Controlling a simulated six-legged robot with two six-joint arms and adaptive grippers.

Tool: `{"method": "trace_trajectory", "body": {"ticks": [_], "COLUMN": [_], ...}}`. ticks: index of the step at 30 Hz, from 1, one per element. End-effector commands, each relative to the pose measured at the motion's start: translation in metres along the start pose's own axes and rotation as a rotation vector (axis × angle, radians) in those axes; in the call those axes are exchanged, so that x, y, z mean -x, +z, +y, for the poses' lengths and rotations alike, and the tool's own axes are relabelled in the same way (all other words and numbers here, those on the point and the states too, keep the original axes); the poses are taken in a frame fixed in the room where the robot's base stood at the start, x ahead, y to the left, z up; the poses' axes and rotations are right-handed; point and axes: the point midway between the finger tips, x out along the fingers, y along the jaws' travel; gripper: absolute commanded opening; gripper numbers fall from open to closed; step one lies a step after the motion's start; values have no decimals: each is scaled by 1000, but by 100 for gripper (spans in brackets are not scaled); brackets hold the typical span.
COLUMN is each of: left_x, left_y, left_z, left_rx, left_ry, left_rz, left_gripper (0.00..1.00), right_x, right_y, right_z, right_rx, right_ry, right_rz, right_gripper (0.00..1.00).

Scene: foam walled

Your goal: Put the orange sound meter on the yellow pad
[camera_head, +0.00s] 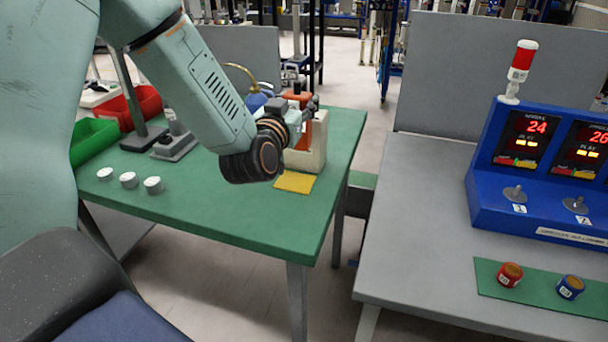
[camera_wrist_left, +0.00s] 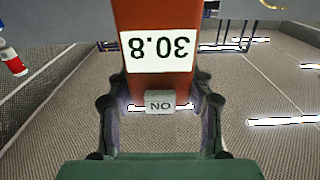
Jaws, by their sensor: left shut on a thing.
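The orange sound meter (camera_head: 304,136) is in my left gripper (camera_head: 312,106), upright at a cream block (camera_head: 312,157) on the green table. The arm hides part of the meter, and I cannot tell whether its lower end rests in the block or is clear of it. In the left wrist view the meter (camera_wrist_left: 155,86) stands between both fingers of the gripper (camera_wrist_left: 160,108); its display reads 30.8 upside down. The yellow pad (camera_head: 295,183) lies bare on the table just in front of the block. My right gripper is not in view.
Several white discs (camera_head: 128,179), a grey stand (camera_head: 174,147), a red bin (camera_head: 131,106) and a green bin (camera_head: 93,138) are on the table's left side. The green table (camera_head: 240,215) is clear in front. A grey bench with a blue console (camera_head: 535,185) stands at right.

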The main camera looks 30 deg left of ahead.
Motion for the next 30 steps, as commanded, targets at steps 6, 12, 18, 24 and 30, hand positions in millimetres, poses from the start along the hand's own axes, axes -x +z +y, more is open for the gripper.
{"method": "trace_trajectory", "body": {"ticks": [6,12,18,24,30], "left_x": [2,1,1,1,1], "left_y": [44,61,82,99,98], "left_z": [-2,-2,-1,1,2], "left_rx": [-1,0,-1,0,1], "left_ry": [0,0,1,1,1], "left_rz": [-2,2,0,3,2], "left_gripper": [13,13,13,13,13], "right_x": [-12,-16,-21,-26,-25], "right_y": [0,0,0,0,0], "right_z": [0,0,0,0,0], "right_rx": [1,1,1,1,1], "right_ry": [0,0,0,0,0], "right_rz": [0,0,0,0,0], "right_gripper": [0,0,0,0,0]}}
